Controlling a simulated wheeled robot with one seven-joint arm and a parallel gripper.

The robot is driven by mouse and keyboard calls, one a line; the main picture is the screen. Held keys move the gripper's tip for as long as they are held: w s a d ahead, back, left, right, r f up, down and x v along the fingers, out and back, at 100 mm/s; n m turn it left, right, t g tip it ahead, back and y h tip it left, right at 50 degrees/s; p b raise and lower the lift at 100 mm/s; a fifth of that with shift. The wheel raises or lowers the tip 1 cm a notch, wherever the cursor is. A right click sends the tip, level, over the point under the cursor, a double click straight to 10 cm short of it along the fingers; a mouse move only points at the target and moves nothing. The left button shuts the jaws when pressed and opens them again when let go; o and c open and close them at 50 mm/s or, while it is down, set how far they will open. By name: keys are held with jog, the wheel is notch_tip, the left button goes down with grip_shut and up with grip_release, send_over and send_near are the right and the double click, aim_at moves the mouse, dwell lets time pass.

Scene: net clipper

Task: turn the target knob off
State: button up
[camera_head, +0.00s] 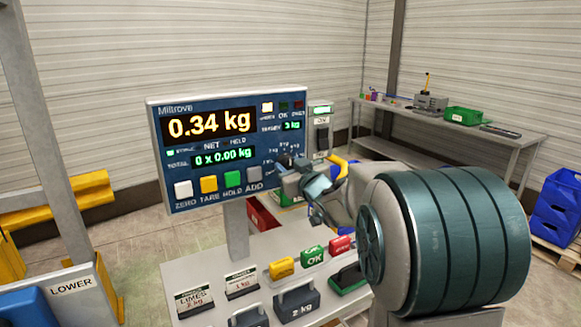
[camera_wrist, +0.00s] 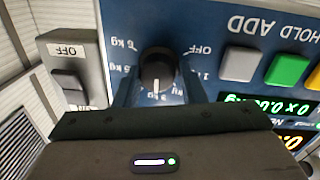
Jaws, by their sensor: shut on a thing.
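The target knob (camera_wrist: 157,70) is a dark round dial on the blue panel, with a white pointer line. In the wrist view, which shows the panel upside down, the pointer faces down, away from the OFF label (camera_wrist: 200,49) at the upper right. My gripper (camera_wrist: 158,88) is shut on the knob, one finger on each side. In the head view my gripper (camera_head: 287,166) is at the lower right of the scale's display panel (camera_head: 215,183) and mostly hides the knob. The small target readout (camera_head: 292,126) shows 3 kg.
A grey switch box (camera_head: 320,133) marked OFF in the wrist view stands beside the panel. Large buttons (camera_head: 208,184) line the panel's bottom edge. Weights and colored blocks (camera_head: 282,268) sit on the scale's platform below. A workbench (camera_head: 500,146) stands at the back right.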

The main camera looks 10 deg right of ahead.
jog(key=shift+b, duration=0.45)
jog(key=n+b, duration=0.2)
jog(key=shift+f+b, duration=0.2)
jog(key=shift+b, duration=0.2)
jog(key=n+b, duration=0.2)
jog(key=b, duration=0.1)
jog(key=shift+d+n, duration=0.1)
jog(key=shift+n, duration=0.3)
jog(key=n+b, duration=0.4)
jog(key=shift+r+n+t+b, duration=0.1)
jog(key=shift+n+t+b, duration=0.2)
jog(key=shift+b, duration=0.1)
jog(key=n+b, duration=0.2)
jog(key=n, duration=0.2)
jog(key=shift+y+b, duration=0.4)
jog(key=n+b, duration=0.3)
jog(key=n, duration=0.3)
jog(key=shift+r+n+y+b, duration=0.1)
jog(key=shift+n+y+b, duration=0.2)
jog(key=n+b, duration=0.2)
jog(key=n, duration=0.3)
jog(key=shift+r+y, duration=0.15)
jog(key=shift+y, duration=0.15)
